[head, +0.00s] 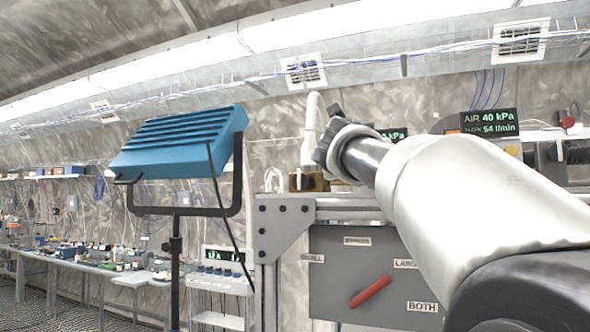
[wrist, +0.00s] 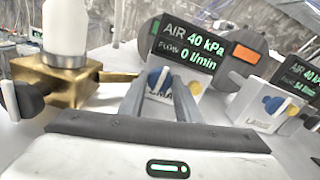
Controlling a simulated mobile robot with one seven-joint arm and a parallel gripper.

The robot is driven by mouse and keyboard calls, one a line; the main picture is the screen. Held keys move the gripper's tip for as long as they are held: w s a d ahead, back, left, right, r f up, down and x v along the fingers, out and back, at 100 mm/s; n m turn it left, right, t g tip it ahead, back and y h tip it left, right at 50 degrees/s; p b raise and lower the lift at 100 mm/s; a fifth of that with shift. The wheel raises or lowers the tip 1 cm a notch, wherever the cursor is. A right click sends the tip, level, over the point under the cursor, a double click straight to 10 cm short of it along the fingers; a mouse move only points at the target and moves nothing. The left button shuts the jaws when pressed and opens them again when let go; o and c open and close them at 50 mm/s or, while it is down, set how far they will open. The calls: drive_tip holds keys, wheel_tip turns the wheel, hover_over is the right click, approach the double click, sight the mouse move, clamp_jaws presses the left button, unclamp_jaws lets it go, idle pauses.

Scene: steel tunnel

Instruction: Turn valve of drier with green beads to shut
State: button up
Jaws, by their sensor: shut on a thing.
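In the wrist view a dark cylinder with a green window (wrist: 155,27), which looks like the drier with green beads, stands behind a display (wrist: 187,46) reading AIR 40 kPa, FLOW 0 l/min. Below the display is a small white valve box with a blue dot (wrist: 153,78) and a yellow dot. My gripper (wrist: 163,88) reaches to this box and is shut on its pale valve lever, which the fingers partly hide. The lever's exact angle cannot be told. In the head view my arm hides the gripper and this valve.
To the right is a cylinder with an orange window (wrist: 246,53) and another white valve box (wrist: 262,108). A brass block (wrist: 65,85) with a black knob stands close left. In the head view a blue lamp (head: 180,140) stands left, and a grey panel (head: 335,270) carries a red lever.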

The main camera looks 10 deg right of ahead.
drive_tip(key=m, duration=0.6)
drive_tip(key=shift+m+b, duration=0.3)
drive_tip(key=shift+b, duration=0.1)
idle(0.5)
drive_tip(key=o, duration=1.1)
drive_tip(key=shift+c, duration=0.2)
drive_tip(key=b+v, duration=0.2)
drive_tip(key=v, duration=1.5)
drive_tip(key=shift+s+a+b, duration=0.2)
drive_tip(key=shift+b, duration=0.15)
